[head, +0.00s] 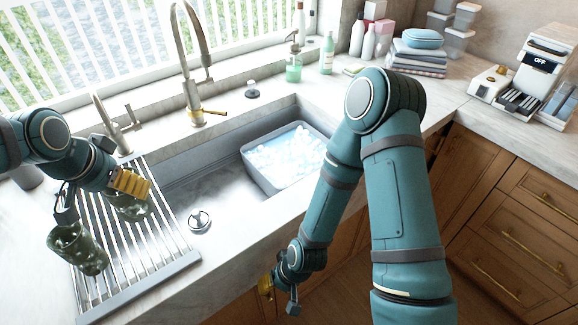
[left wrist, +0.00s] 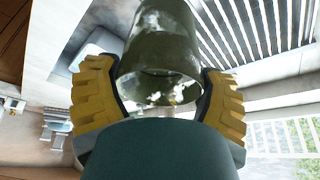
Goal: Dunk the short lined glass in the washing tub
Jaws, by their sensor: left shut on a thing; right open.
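My left gripper (head: 130,184) is shut on a dark green, see-through glass (head: 132,208) over the drying rack. In the left wrist view the glass (left wrist: 160,45) sits between the two yellow fingers, its near rim facing the camera; I cannot make out lines on it. A second dark green glass (head: 78,248) with a dimpled surface is on the rack, left of and nearer than the held one. The grey washing tub (head: 262,178), full of white-blue suds, sits at the right end of the sink. My right gripper (head: 280,287) is open and empty, low in front of the counter.
The slatted drying rack (head: 185,262) covers the sink's left side. A tall faucet (head: 190,70) and a smaller tap (head: 112,125) stand behind the sink. A drain plug (head: 199,221) lies between rack and tub.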

